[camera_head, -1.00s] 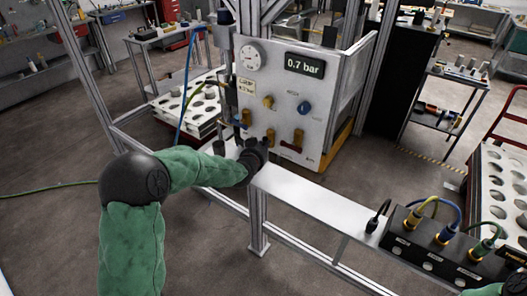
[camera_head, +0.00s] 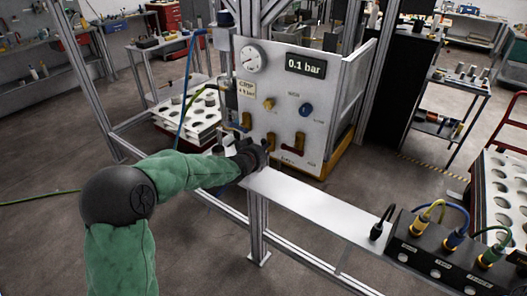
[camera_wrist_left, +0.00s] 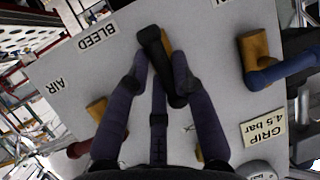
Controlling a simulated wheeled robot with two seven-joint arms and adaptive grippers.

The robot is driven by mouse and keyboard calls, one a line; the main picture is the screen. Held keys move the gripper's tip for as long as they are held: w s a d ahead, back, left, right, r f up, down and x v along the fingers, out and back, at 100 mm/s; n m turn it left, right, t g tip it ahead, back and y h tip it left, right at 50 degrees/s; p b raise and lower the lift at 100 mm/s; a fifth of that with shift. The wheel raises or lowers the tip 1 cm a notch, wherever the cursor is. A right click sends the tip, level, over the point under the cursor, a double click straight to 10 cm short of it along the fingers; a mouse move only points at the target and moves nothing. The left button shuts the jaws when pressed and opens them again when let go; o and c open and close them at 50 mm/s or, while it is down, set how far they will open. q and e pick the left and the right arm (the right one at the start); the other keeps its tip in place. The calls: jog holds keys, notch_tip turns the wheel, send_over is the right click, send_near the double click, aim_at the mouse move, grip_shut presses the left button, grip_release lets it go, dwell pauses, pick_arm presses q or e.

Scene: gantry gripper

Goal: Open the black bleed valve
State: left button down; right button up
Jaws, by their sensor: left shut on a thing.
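The black bleed valve lever (camera_wrist_left: 153,45) shows in the left wrist view, slanting in front of its brass body, beside the BLEED label (camera_wrist_left: 97,35). My left gripper (camera_wrist_left: 157,85) has a finger on each side of the lever and is shut on it. In the head view my left gripper (camera_head: 266,148) is against the lower part of the white panel (camera_head: 330,105) and hides the bleed valve. The display (camera_head: 305,66) reads 0.1 bar, and a round gauge (camera_head: 250,58) is beside it. My right gripper is not in view.
A red-handled valve (camera_head: 292,149) is just right of my gripper; a blue knob (camera_head: 306,110) is above it. A white shelf (camera_head: 310,207) runs right to a black box (camera_head: 440,250) with cables. A blue hose (camera_head: 187,85) hangs left of the panel.

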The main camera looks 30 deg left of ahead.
pick_arm(q)
jog(key=shift+f, duration=0.15)
jog(key=c, duration=1)
grip_release()
jog(key=shift+v, duration=6.1)
jog(key=shift+w, duration=0.1)
